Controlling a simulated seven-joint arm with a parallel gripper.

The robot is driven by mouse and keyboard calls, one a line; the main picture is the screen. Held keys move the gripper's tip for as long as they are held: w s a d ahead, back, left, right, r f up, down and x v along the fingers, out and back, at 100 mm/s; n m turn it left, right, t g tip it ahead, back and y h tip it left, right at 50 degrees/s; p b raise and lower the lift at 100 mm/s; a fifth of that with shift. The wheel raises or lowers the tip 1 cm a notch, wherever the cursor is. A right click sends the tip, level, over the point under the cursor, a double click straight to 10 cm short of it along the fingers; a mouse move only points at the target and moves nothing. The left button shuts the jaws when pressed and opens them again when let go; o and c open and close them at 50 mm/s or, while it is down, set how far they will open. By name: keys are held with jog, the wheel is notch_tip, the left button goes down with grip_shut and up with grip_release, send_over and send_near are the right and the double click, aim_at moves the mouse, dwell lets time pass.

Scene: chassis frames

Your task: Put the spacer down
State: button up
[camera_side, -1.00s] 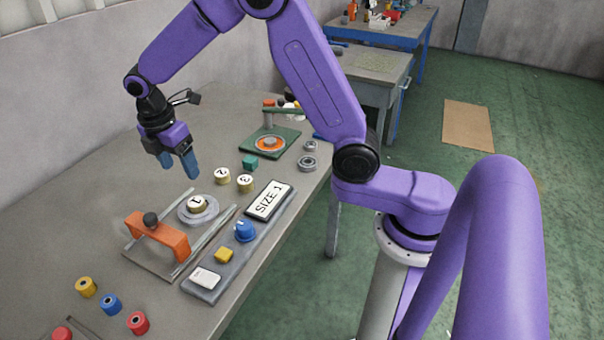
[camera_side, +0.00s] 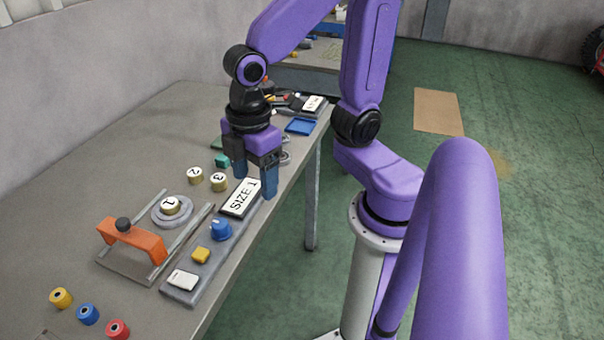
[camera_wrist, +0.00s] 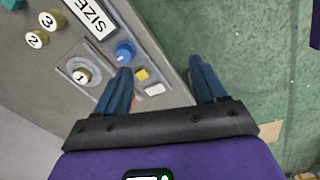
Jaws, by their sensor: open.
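Brass cylinders numbered on top are the likeliest spacers. The one marked 1 (camera_side: 170,206) sits upright on a round grey plate (camera_side: 187,216) and also shows in the wrist view (camera_wrist: 81,77). Those marked 2 (camera_side: 195,175) and 3 (camera_side: 219,182) stand on the table behind it. My gripper (camera_side: 254,183) is open and empty, above the table's front edge by the SIZE 1 sign (camera_side: 241,198). In the wrist view its blue fingers (camera_wrist: 161,72) are spread apart, with the panel and floor below between them.
The panel has a blue knob (camera_side: 221,230), a yellow block (camera_side: 201,255) and a white block (camera_side: 183,280). An orange bridge (camera_side: 133,242) stands left of the round plate. Yellow, blue and red rollers (camera_side: 88,314) stand at front left. A teal block (camera_side: 222,160) is near the gripper.

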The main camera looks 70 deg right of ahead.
jog(key=s+d+m, duration=0.1)
jog(key=s+d, duration=0.2)
jog(key=s, duration=0.4)
jog(key=shift+s+d+f, duration=0.2)
jog(key=shift+s+f, duration=0.1)
jog(key=shift+s, duration=0.1)
